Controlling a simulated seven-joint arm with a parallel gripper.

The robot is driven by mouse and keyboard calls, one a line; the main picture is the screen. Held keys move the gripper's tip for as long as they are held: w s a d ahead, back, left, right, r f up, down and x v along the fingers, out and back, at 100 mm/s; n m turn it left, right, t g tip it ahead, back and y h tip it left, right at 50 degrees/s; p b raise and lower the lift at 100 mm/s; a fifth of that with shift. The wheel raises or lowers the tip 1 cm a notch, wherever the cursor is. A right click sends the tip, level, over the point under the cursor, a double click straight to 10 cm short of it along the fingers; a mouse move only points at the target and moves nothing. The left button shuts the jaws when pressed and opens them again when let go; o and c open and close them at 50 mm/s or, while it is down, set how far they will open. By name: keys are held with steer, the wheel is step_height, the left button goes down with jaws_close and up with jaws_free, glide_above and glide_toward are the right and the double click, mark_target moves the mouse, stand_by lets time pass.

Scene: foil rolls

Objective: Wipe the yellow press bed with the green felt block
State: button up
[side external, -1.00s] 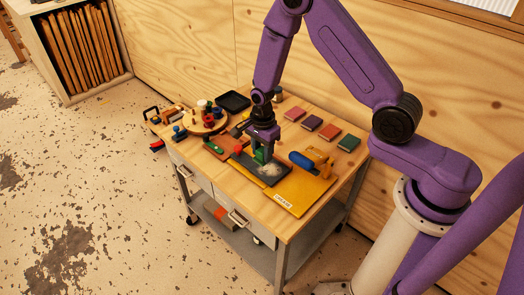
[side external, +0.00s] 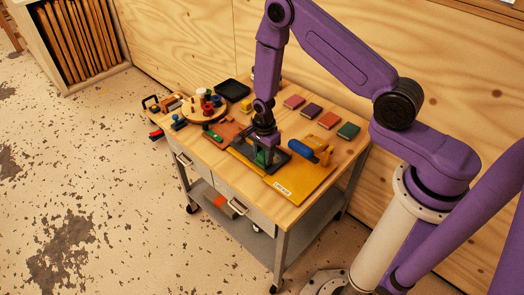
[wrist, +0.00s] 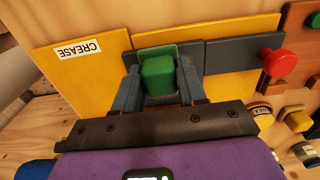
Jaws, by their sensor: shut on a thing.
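The yellow press bed (side external: 308,180) lies flat on the cart top, with a dark plate (side external: 278,168) over part of it. In the wrist view its yellow surface (wrist: 75,75) carries a CREASE label. My gripper (side external: 265,156) is low over the dark plate, fingers pointing down. It is shut on the green felt block (wrist: 158,75), which sits between the two fingers in the wrist view. The block appears to be at the plate's surface, but I cannot see its underside. The gripper covers part of the plate.
A round stand with spools (side external: 205,108) and a black tray (side external: 233,90) are behind left. Small coloured books, including a green one (side external: 348,131), lie at right.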

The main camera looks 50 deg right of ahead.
steer(key=d, duration=0.3)
steer(key=shift+d+f, duration=0.15)
steer(key=shift+f, duration=0.1)
steer(key=shift+d, duration=1.15)
steer(key=shift+w+a, duration=0.1)
steer(key=shift+a, duration=3.2)
steer(key=shift+w+d, duration=0.4)
steer(key=shift+d, duration=2.85)
steer(key=shift+a, duration=2.85)
steer(key=shift+a+r, duration=0.2)
steer(key=shift+r, duration=0.4)
steer(key=shift+a+r, duration=0.15)
steer(key=shift+r, duration=3.3)
